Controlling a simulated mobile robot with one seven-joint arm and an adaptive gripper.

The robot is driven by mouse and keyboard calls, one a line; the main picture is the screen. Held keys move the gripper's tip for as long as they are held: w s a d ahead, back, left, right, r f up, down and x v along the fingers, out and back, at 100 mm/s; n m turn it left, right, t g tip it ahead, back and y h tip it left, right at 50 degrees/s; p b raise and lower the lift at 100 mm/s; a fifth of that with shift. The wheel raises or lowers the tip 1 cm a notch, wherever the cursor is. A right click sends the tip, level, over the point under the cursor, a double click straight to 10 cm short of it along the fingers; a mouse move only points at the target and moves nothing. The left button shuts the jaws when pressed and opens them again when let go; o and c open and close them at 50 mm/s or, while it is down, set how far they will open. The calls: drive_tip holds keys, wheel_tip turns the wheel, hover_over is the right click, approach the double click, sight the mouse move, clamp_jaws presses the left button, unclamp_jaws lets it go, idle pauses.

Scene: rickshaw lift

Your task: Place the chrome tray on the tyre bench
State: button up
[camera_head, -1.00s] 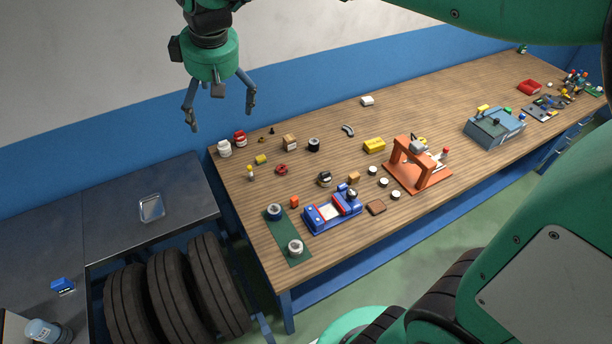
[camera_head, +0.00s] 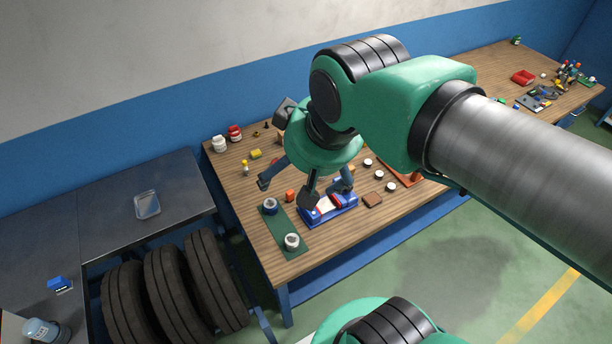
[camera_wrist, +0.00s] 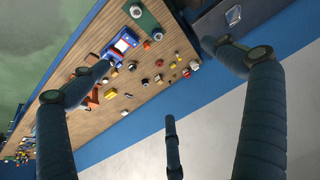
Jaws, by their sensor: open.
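The chrome tray (camera_head: 147,205), a small shiny rectangular tray, lies flat on the dark metal top of the tyre bench (camera_head: 105,190), near its right end. Tyres stand under and in front of that top. In the wrist view the tray (camera_wrist: 233,15) shows small at the top right. My gripper (camera_head: 307,190) is open and empty, with its fingers spread above the left part of the wooden workbench, to the right of the tray and well apart from it. In the wrist view nothing is between the fingers (camera_wrist: 165,75).
The wooden workbench (camera_head: 260,235) holds many small parts, a blue vise-like device (camera_head: 340,212) and a green mat (camera_head: 280,222). Several tyres (camera_head: 170,280) sit below the tyre bench. A blue box (camera_head: 60,284) and a jar (camera_head: 42,331) stand at the lower left.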

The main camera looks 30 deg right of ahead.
drive_tip(key=shift+s+d+f+m, duration=0.15)
drive_tip(key=shift+s+f, duration=0.2)
drive_tip(key=shift+s, duration=0.2)
drive_tip(key=shift+s+d+f+m, duration=0.15)
drive_tip(key=shift+s+f, duration=0.15)
drive_tip(key=shift+s, duration=0.25)
drive_tip(key=shift+f, duration=0.1)
wheel_tip(320, 180, down, 10)
drive_tip(key=b, duration=1)
